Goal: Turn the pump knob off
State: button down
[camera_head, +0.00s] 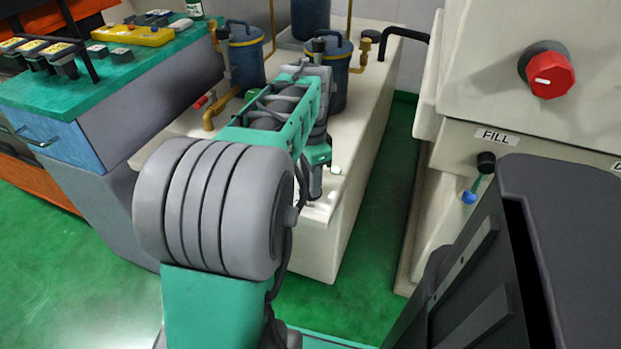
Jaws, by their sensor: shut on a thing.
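My arm reaches forward to the pale tank (346,226) in the middle. My gripper (316,188) points down at the tank's front top edge, seen from behind and small. Its jaws are shut at the spot where the pump knob would be. The knob itself is hidden by my gripper and wrist, so its setting cannot be seen. A small white piece (336,170) and a partly covered pale label (320,211) show beside the gripper.
Blue canisters (246,52) and brass pipes (225,108) stand on the tank. A green-topped bench (60,98) is at left. A cream machine with a red knob (550,76), a FILL label (496,137) and a blue-tipped lever (469,197) stands at right. Green floor lies between.

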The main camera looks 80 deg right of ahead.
jog(key=shift+r+n+p, duration=0.1)
jog(key=shift+n+p, duration=0.2)
jog(key=shift+p, duration=0.1)
jog(key=n+p, duration=0.2)
jog(key=shift+r+n, duration=0.1)
jog(key=shift+n, duration=0.2)
jog(key=n+p, duration=0.4)
jog(key=n, duration=0.1)
jog(key=n+p, duration=0.2)
jog(key=n, duration=0.3)
jog(key=shift+n+p, duration=1.2)
jog(key=shift+n, duration=1.1)
jog(key=shift+f, duration=0.2)
jog(key=c, duration=0.9)
grip_release()
jog(key=shift+o, duration=0.2)
